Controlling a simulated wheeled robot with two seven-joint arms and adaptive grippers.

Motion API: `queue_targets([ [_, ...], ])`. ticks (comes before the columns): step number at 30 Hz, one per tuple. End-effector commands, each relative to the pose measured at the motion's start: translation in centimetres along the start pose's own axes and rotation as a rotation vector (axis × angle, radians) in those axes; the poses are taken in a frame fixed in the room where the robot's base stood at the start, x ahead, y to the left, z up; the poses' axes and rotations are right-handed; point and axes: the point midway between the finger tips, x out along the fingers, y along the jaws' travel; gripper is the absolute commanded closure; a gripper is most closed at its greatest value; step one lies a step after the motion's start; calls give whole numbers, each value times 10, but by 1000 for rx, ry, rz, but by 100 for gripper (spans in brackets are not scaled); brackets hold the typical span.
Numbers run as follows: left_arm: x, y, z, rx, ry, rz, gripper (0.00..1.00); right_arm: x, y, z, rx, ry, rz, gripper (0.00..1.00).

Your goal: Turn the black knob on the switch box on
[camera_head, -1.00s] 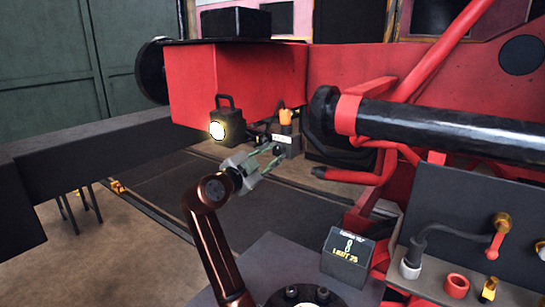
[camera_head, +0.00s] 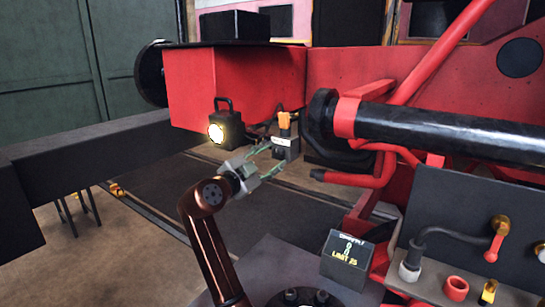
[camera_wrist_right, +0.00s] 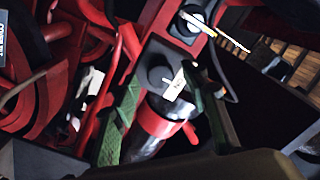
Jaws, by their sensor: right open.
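The switch box (camera_head: 287,148) is a small dark box with a white label, beside the lit lantern on the floor-level ledge in the head view. My left gripper is not in view.
The lit lantern (camera_head: 225,127) stands close left of the switch box. A thick black cylinder (camera_head: 440,128) and red pipes are close on the right. A dark beam (camera_head: 90,150) crosses the left. A small display box (camera_head: 345,258) stands in front.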

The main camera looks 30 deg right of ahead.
Motion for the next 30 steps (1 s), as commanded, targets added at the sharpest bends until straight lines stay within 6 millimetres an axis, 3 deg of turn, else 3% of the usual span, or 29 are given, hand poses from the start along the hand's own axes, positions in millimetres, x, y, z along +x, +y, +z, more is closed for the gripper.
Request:
queue_targets([
  [16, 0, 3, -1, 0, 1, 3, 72, -99, -1, 1, 0, -2, -2, 59],
  [21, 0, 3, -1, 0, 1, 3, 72, -113, -1, 0, 1, 0, -3, 59],
  [30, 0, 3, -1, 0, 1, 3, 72, -115, 0, 0, 0, 0, -2, 59],
])
